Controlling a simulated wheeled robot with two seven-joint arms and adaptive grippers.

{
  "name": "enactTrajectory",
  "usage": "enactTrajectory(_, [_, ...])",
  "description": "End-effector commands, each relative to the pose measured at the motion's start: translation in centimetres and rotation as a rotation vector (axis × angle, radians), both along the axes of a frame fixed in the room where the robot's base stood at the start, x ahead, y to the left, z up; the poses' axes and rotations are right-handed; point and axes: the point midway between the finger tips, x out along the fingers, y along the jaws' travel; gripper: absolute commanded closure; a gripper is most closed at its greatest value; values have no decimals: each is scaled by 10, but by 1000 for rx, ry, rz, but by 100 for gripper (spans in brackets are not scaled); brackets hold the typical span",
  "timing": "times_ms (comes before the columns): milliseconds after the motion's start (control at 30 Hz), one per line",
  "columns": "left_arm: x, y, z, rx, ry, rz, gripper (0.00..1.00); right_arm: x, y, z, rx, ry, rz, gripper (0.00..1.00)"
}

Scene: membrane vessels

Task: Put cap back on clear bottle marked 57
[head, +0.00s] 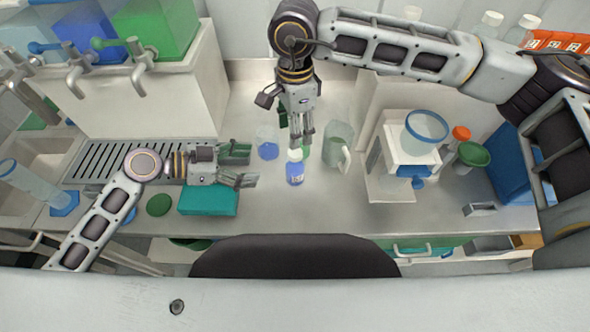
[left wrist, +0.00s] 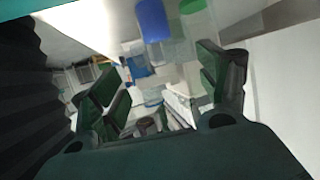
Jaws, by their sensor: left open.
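A small clear bottle (head: 295,175) with blue liquid and a pale label stands upright on the counter in the head view. The label's number is too small to read. A white cap (head: 295,155) shows at the bottle's top; whether it is seated cannot be told. My right gripper (head: 302,140) points down just above the cap, its fingertips close to it. I cannot tell whether they grip it. My left gripper (head: 245,167) is open and empty, left of the bottle and apart from it. Its spread fingers also show in the left wrist view (left wrist: 165,95).
A clear vessel with blue at its bottom (head: 268,148) and a clear jug (head: 338,152) stand behind the bottle. A teal box (head: 208,201) lies below my left gripper. A white stand (head: 398,158) is on the right. The counter in front of the bottle is clear.

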Motion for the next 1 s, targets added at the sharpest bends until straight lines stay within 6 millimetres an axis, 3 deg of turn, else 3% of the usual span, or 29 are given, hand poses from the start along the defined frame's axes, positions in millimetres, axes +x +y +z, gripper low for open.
enactTrajectory(467, [2,-7,-3,-1,1,0,24,0,0,0,0,0,0,48])
enactTrajectory(1000, [17,-53,-22,-3,0,0,24,0,0,0,0,0,0,48])
